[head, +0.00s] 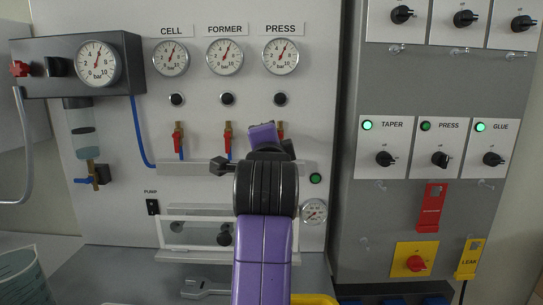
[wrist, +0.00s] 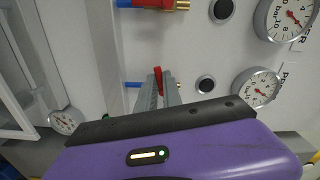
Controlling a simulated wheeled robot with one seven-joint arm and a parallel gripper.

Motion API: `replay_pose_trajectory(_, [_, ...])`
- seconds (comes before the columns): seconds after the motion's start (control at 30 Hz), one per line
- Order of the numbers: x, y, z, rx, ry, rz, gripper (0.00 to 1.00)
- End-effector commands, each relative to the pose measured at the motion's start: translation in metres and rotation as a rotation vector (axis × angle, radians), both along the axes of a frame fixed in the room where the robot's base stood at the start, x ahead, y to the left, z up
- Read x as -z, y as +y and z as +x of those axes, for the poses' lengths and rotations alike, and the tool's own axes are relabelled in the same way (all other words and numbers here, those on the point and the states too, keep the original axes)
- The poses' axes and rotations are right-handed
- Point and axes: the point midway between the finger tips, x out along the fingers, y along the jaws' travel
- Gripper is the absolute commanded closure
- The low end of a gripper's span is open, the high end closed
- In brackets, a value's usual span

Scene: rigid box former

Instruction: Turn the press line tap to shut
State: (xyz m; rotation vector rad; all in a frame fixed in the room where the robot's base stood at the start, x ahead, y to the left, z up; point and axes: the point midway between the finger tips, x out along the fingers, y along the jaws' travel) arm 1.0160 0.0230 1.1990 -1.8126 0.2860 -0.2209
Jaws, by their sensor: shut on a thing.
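The press line tap is the right-hand one of three red-handled taps under the PRESS gauge (head: 280,56). In the head view only a bit of its red handle (head: 281,127) shows past my gripper. In the wrist view its red handle (wrist: 157,76) stands between the grey fingertips of my gripper (wrist: 162,86), which are shut on it. Its blue line end (wrist: 132,84) shows left of the fingers, and a bit of brass shows to their right. The handle's exact angle is hard to tell because the fingers cover much of it.
The former tap (head: 228,137) and the cell tap (head: 179,138) stand to the left with handles upright. A ledge (head: 190,168) runs below the taps. A small gauge (head: 314,211) and a green button (head: 316,178) are at lower right. The grey switch cabinet (head: 340,150) stands further right.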

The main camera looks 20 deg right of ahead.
Motion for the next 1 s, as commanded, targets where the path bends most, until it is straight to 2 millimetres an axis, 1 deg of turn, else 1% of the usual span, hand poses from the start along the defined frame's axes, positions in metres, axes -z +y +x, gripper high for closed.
replay_pose_trajectory(0.03, [0.0025, 0.0, -0.0002, 0.001, -0.01, 0.034, 1.0])
replay_pose_trajectory(0.2, [-0.0003, 0.0, -0.0001, 0.001, -0.043, 0.138, 1.0])
replay_pose_trajectory(0.4, [-0.0027, -0.0006, -0.0001, 0.003, -0.068, 0.219, 1.0])
replay_pose_trajectory(0.63, [-0.0038, -0.0008, 0.0001, 0.004, -0.08, 0.258, 1.0])
replay_pose_trajectory(1.0, [-0.0042, -0.0009, 0.0001, 0.004, -0.082, 0.263, 1.0])
